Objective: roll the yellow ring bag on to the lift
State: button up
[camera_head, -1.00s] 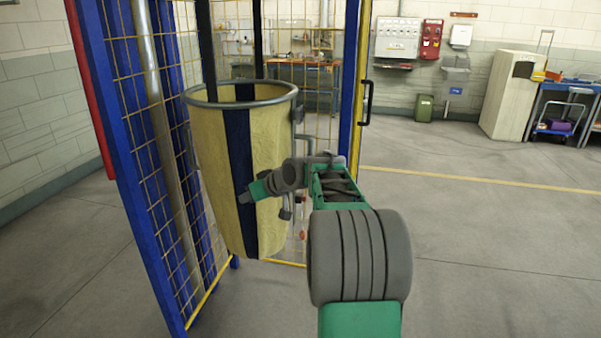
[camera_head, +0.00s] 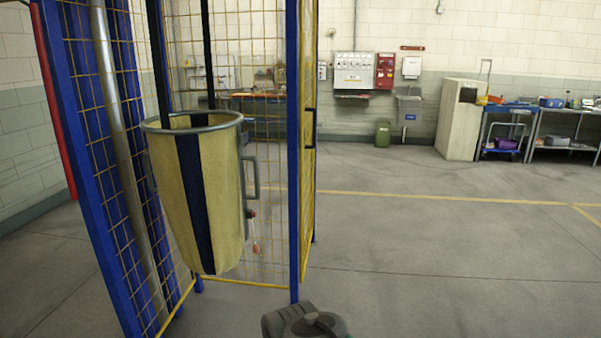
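The yellow ring bag (camera_head: 223,200) is a tall, tapered yellow bag with a dark blue stripe and a grey ring around its open top. It hangs upright at left, between the blue posts of a mesh cage (camera_head: 297,150), clear of the floor. Black straps rise from its top. A grey handle shows on its right side, with a small red-tipped thing hanging below. I cannot tell whether the cage is the lift. My gripper is not in view; only a dark part of my arm shows at the bottom edge, apart from the bag.
The cage has blue posts and yellow mesh, with a black handle (camera_head: 311,128) on its right panel. Open grey floor (camera_head: 430,260) lies to the right, crossed by a yellow line. A green bin (camera_head: 383,133), a beige cabinet (camera_head: 461,120) and workbenches stand at the back.

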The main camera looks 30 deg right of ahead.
aim_at(194, 155)
jog(key=z, duration=0.45)
jog(key=i, duration=0.85)
jog(key=u, duration=1.15)
